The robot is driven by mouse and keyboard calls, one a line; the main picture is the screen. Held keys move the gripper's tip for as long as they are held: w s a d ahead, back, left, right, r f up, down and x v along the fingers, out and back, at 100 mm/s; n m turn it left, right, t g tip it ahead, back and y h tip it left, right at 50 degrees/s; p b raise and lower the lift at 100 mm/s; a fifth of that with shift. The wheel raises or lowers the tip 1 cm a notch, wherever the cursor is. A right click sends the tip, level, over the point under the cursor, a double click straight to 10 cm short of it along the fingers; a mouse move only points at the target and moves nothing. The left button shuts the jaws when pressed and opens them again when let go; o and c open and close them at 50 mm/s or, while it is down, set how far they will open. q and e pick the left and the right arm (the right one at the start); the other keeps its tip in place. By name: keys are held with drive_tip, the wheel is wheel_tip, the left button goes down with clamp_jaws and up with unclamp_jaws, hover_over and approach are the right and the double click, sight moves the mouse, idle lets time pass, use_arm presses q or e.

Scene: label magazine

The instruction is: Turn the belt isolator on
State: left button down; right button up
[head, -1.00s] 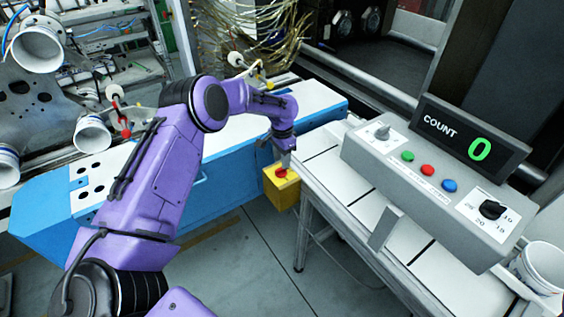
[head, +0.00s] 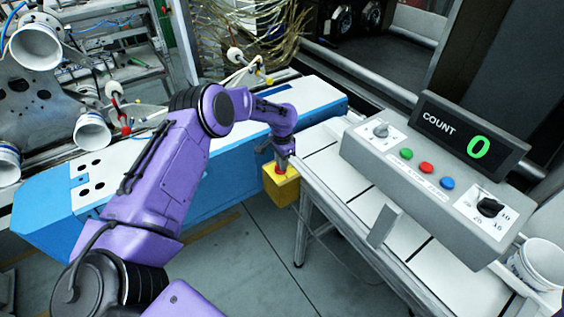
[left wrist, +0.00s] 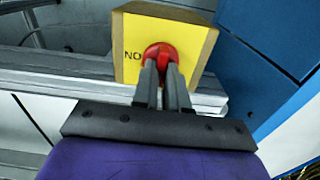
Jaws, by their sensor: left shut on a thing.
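The belt isolator is a yellow box (head: 282,188) at the left end of the white bench, with a red knob (head: 281,169) on its face. In the head view my left gripper (head: 282,160) reaches down to the knob from above. The gripper hides part of the knob. My right gripper is not in view.
A grey control box (head: 425,190) with green, red and blue buttons and two dials stands on the bench. A display (head: 470,138) behind it reads COUNT 0. A blue machine body (head: 210,190) lies beside the isolator. A white roll (head: 540,265) is at the right.

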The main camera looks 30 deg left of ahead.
use_arm(q)
drive_tip(key=m+b, duration=0.1)
drive_tip(key=m, duration=0.3)
drive_tip(key=shift+f+b, duration=0.1)
drive_tip(key=shift+b, duration=0.3)
drive_tip(key=m+b, duration=0.1)
drive_tip(key=m, duration=0.3)
drive_tip(key=shift+s+d+m, duration=0.1)
drive_tip(key=shift+s+m, duration=0.05)
drive_tip(key=shift+m, duration=0.15)
drive_tip(key=m+b, duration=0.1)
drive_tip(key=m, duration=0.3)
drive_tip(key=shift+s+m+b, duration=0.15)
drive_tip(key=shift+m+b, duration=0.25)
drive_tip(key=shift+m, duration=2.1)
drive_tip(key=c, duration=1.2)
unclamp_jaws()
drive_tip(key=shift+o, duration=0.2)
